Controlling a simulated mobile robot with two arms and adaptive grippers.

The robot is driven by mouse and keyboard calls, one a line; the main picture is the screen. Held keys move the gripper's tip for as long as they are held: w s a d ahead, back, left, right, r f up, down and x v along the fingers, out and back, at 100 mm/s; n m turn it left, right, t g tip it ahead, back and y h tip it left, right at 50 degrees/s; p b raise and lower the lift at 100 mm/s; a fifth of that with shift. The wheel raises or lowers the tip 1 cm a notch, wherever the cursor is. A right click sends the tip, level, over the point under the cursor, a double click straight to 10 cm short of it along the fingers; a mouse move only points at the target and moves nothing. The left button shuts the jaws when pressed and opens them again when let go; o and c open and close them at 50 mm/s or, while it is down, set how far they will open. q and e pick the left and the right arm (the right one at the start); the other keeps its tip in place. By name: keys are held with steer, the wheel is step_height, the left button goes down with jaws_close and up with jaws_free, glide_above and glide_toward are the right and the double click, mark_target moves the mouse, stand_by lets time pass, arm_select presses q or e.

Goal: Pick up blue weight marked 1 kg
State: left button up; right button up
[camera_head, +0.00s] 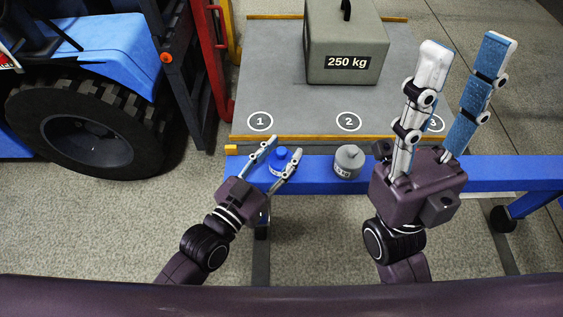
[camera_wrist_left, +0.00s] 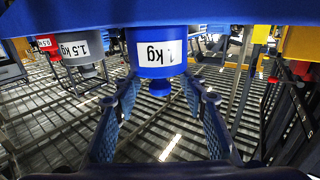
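The blue weight (camera_head: 279,163) stands on the blue beam in the head view, with a round knob on top. In the left wrist view the weight (camera_wrist_left: 157,48) appears upside down, its white label reading 1 kg. My left gripper (camera_head: 278,160) is open, with one finger on each side of the blue weight. In the left wrist view the fingers (camera_wrist_left: 162,90) stand apart with gaps beside the knob, so no grip shows. My right gripper (camera_head: 466,52) is open and empty, raised over the right part of the beam.
A grey weight (camera_head: 349,163) stands right of the blue one; its label reads 1.5 kg in the left wrist view (camera_wrist_left: 82,50). A red weight (camera_wrist_left: 46,44) is beyond it. Behind the blue beam (camera_head: 315,172) is a grey platform (camera_head: 270,80) bearing a 250 kg block (camera_head: 346,45).

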arm_select(q)
jaws_close()
stand_by(0.4)
steer(key=shift+w+r, duration=0.15)
steer(key=shift+r, duration=0.1)
